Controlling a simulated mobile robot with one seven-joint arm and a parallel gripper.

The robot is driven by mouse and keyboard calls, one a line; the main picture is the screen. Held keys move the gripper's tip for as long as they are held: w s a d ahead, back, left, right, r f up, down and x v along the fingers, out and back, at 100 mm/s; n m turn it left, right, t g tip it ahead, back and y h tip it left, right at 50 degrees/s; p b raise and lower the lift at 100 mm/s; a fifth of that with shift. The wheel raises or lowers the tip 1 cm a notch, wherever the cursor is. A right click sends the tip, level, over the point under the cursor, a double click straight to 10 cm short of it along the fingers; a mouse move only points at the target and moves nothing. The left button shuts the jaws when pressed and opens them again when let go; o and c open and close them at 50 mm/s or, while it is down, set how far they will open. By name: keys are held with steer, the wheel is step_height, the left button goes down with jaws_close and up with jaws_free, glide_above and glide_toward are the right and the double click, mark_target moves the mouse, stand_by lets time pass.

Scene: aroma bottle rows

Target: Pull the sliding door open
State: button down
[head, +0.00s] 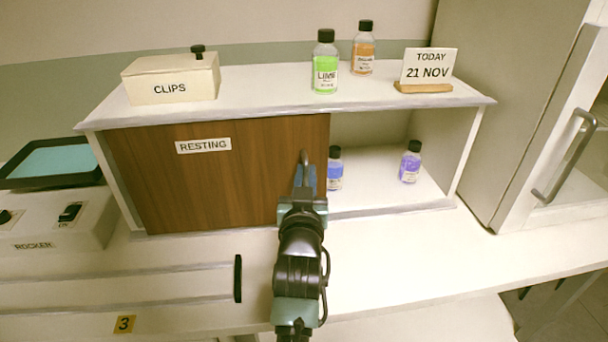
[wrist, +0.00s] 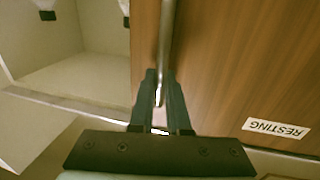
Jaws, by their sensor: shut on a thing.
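The brown wooden sliding door (head: 220,185), labelled RESTING, covers the left part of the white cabinet (head: 130,116). The right part of the cabinet is open. A metal bar handle (head: 304,157) stands upright near the door's right edge. In the wrist view, the two dark fingers of my gripper (wrist: 160,92) sit on either side of the handle (wrist: 166,40), with the door (wrist: 225,65) to the right and the open part to the left.
A blue bottle (head: 335,171) and a purple bottle (head: 410,164) stand inside the open part. A green LIME bottle (head: 325,70), an orange bottle (head: 363,50), a CLIPS box (head: 170,82) and a date sign (head: 428,66) stand on top. A rocker (head: 50,225) is at the left.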

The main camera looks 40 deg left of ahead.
steer(key=shift+w+d+f, duration=0.1)
steer(key=c, duration=0.9)
jaws_free()
steer(key=v, duration=1.3)
steer(key=shift+b, duration=0.35)
steer(key=shift+w, duration=0.1)
